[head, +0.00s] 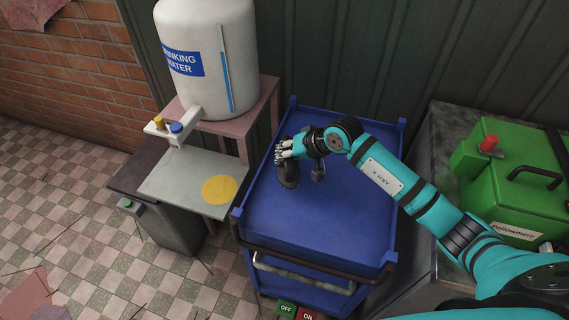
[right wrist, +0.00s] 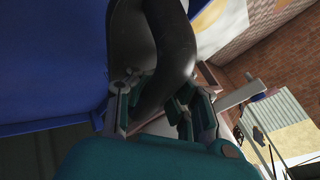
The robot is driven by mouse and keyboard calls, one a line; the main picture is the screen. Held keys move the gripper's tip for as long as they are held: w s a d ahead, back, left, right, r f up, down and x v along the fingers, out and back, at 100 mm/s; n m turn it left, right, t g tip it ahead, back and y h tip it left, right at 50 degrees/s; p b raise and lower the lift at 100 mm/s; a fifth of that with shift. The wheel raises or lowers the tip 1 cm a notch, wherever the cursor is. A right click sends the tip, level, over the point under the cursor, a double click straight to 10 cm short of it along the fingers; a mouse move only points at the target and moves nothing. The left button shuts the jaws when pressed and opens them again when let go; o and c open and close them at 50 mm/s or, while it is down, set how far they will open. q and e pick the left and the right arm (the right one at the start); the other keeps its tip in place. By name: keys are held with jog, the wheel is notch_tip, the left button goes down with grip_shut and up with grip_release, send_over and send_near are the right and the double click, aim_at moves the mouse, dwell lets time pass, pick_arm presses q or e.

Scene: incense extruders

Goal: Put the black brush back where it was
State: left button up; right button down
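The black brush (head: 289,177) is over the left part of the blue cart's top (head: 330,215) in the head view. Whether it touches the cart top is hard to tell. My right gripper (head: 284,151) is at the brush's upper end, with its fingers closed around it. In the right wrist view, the smooth dark brush (right wrist: 168,50) fills the space between the fingers of the right gripper (right wrist: 160,105). The fingers hide part of its handle. My left gripper is not in view.
A white drinking-water tank (head: 205,85) stands on a pinkish stand behind left. A grey panel with a yellow disc (head: 220,189) is left of the cart. A green box (head: 515,185) sits on the right-hand grey bench. The cart top's right part is clear beneath my arm.

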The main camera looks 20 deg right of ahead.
jog(key=f, duration=0.2)
jog(key=f+b, duration=0.1)
jog(key=shift+w+d+f, duration=0.1)
jog(key=shift+w+d, duration=0.05)
jog(key=shift+w, duration=0.15)
jog(key=shift+f, duration=0.25)
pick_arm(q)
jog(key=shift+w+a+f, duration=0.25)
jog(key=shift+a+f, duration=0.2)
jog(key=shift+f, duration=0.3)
pick_arm(e)
jog(key=c, duration=1.4)
grip_release()
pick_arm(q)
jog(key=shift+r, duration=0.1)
